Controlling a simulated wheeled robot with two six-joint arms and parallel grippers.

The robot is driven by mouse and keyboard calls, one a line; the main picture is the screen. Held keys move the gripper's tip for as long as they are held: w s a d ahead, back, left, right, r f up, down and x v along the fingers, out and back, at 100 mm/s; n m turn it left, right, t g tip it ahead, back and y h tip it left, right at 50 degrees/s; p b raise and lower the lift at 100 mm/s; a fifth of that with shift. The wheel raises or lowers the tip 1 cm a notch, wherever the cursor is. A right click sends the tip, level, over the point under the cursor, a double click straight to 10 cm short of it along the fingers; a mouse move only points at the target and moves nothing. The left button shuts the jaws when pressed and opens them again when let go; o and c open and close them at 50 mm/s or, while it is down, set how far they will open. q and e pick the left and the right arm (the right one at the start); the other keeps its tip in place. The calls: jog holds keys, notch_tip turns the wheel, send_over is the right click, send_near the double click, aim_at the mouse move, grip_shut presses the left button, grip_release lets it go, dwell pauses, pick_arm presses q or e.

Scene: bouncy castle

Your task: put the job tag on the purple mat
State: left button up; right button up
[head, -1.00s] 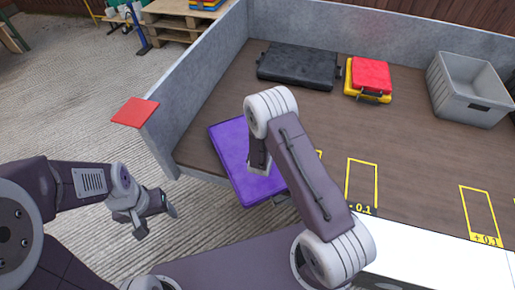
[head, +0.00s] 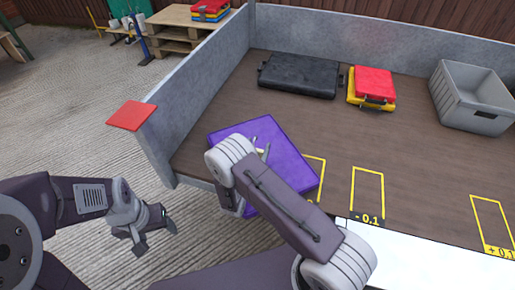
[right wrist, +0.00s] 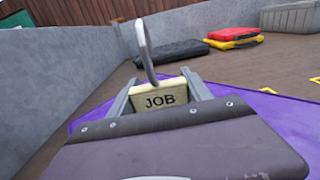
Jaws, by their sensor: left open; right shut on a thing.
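The purple mat (head: 288,165) lies on the brown deck near its left front corner, partly hidden by my right arm. It also shows in the right wrist view (right wrist: 285,118), on both sides of my gripper. My right gripper (head: 262,148) is over the mat. In the right wrist view it is shut on the pale yellow job tag (right wrist: 160,98), with "JOB" facing the camera and a grey metal loop rising above it. I cannot tell whether the tag touches the mat. My left gripper (head: 155,232) is open and empty, off the deck to the left.
A black case (head: 298,75), a red and yellow case stack (head: 373,88) and a grey crate (head: 472,96) stand along the back. Grey walls edge the deck. A red square (head: 131,116) tops the left wall's end. The middle deck is clear, with yellow outlines in front.

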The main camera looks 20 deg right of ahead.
jog(key=shift+f, duration=0.1)
jog(key=o, duration=1.3)
jog(key=shift+o, duration=0.2)
